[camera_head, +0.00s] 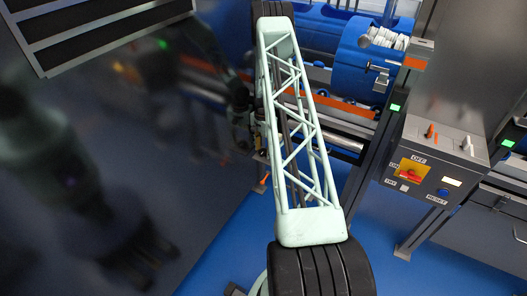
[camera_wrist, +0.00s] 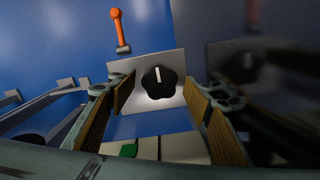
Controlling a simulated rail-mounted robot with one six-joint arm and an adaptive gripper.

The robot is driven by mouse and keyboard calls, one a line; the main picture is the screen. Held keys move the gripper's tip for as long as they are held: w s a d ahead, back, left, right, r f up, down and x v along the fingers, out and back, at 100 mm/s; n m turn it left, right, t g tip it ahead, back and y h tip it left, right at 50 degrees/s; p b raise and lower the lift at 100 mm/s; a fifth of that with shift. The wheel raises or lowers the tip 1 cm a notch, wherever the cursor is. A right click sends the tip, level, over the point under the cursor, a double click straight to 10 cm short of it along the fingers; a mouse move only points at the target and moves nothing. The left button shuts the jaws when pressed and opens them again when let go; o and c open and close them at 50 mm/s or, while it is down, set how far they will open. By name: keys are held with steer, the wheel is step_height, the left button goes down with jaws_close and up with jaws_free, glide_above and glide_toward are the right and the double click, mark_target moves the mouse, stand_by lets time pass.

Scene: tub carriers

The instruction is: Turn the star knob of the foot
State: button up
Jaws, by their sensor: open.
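The black star knob (camera_wrist: 158,82) sits on a pale metal plate (camera_wrist: 183,66) in the middle of the wrist view. A white mark on its face points nearly straight up. My gripper (camera_wrist: 158,95) is open, with one tan-padded finger to the left of the knob and the other to the right. A gap shows between the knob and each finger in the picture; how far the tips reach past it in depth I cannot tell. In the head view my lattice arm hides the knob, and I cannot make out the gripper clearly.
An orange-handled lever (camera_wrist: 117,30) stands just beyond the plate, up and left. A dark reflective wall (camera_wrist: 260,60) is close on the right. In the head view, a control box (camera_head: 432,165) and blue tubs (camera_head: 335,45) stand to the right and behind.

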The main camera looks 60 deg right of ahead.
steer(key=shift+c, duration=0.7)
steer(key=c, duration=0.7)
steer(key=shift+n, duration=0.4)
steer(key=shift+n, duration=1.8)
steer(key=o, duration=0.8)
steer(key=shift+o, duration=0.2)
